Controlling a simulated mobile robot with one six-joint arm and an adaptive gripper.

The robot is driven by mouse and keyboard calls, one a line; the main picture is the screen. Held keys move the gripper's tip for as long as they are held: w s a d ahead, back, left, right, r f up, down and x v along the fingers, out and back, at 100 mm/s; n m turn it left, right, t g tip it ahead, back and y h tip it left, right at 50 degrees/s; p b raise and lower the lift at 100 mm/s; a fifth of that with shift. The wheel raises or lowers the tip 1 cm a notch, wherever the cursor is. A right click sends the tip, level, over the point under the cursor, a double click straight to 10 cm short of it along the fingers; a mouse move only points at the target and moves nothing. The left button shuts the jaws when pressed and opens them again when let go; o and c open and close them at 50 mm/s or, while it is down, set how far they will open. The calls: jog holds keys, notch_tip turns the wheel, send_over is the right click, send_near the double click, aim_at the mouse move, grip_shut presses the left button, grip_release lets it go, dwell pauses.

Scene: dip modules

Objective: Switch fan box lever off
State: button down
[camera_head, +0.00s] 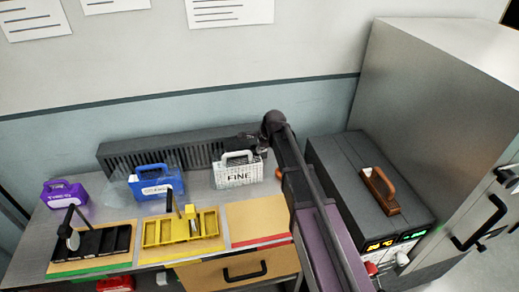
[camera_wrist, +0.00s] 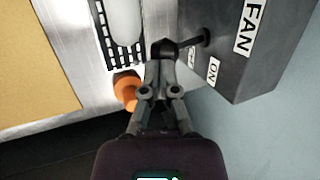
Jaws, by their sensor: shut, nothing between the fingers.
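The dark grey fan box (camera_wrist: 240,85) fills the upper right of the wrist view, with labels FAN, ON and a partly covered one that appears to read OFF. Its thin dark lever (camera_wrist: 198,39) points left from the box, beside that partly covered label. My gripper (camera_wrist: 165,50) is shut and empty, its dark fingertips at the lever's left end. I cannot tell whether they touch it.
The white FINE case (camera_head: 238,172) stands close below my gripper. An orange knob-like thing (camera_wrist: 127,88) is left of the fingers. A blue case (camera_head: 156,183) stands further left, before a long dark slatted unit (camera_head: 130,155). A dark cabinet (camera_head: 345,170) stands right of my arm.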

jog(key=shift+r+p, duration=0.3)
jog(key=shift+r, duration=0.15)
jog(key=shift+r, duration=0.15)
jog(key=s+p+v, duration=0.1)
jog(key=p+v, duration=1.1)
jog(key=v, duration=0.1)
jog(key=shift+s+d, duration=0.25)
jog(key=shift+d, duration=0.1)
dwell(0.4)
dwell(0.3)
jog(key=w+d+f+g+y+b, duration=0.1)
jog(key=w+d+f+y+b, duration=0.1)
jog(key=w+d+y+b, duration=0.2)
jog(key=shift+w+d+f+n+g+b, duration=0.3)
jog(key=shift+d+n+b, duration=0.1)
jog(key=shift+d, duration=0.3)
